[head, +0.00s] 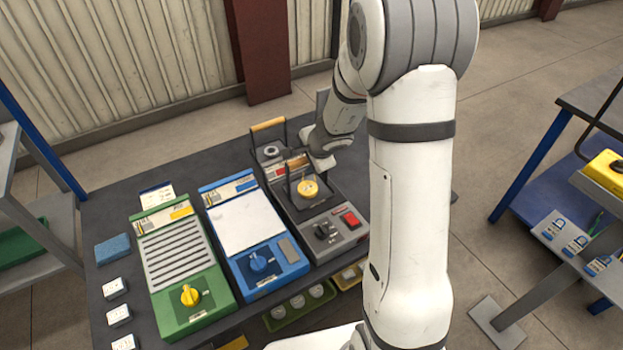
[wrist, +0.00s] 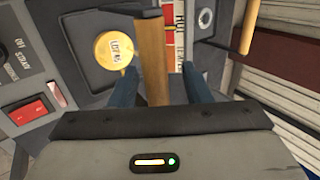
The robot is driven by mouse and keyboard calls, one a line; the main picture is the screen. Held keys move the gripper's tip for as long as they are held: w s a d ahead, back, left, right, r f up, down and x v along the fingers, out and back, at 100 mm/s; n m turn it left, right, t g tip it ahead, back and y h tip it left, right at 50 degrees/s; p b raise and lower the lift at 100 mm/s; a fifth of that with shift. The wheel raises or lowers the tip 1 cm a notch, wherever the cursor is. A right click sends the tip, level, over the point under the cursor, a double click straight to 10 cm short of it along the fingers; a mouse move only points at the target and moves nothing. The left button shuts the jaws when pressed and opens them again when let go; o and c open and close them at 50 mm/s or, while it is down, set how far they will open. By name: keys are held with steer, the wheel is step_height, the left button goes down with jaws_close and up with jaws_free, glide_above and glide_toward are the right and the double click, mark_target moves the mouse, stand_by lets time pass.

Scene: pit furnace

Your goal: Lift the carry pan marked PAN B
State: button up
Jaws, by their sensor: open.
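Two carry pans with wooden bar handles stand on the grey unit; I cannot read which is marked PAN B. The nearer pan (head: 313,205) is dark and holds a yellow round piece (head: 308,187). The piece also shows in the wrist view (wrist: 115,50). Its wooden handle (wrist: 152,45) appears between my gripper's blue fingers, with gaps on both sides. My gripper (wrist: 159,72) is open and empty, pointing down over this handle. The farther pan (head: 270,152) holds a grey ring-shaped piece, and its handle (head: 268,124) stands raised. Finger depth around the handle is hard to tell.
The grey unit has a red switch (head: 349,219) and a dark knob at its front. A blue unit (head: 262,262) and a green unit (head: 190,297) stand to its left. The farther pan's handle (wrist: 250,25) is close at the right in the wrist view.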

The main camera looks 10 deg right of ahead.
jaws_close()
stand_by(0.4)
steer(key=shift+r, duration=0.1)
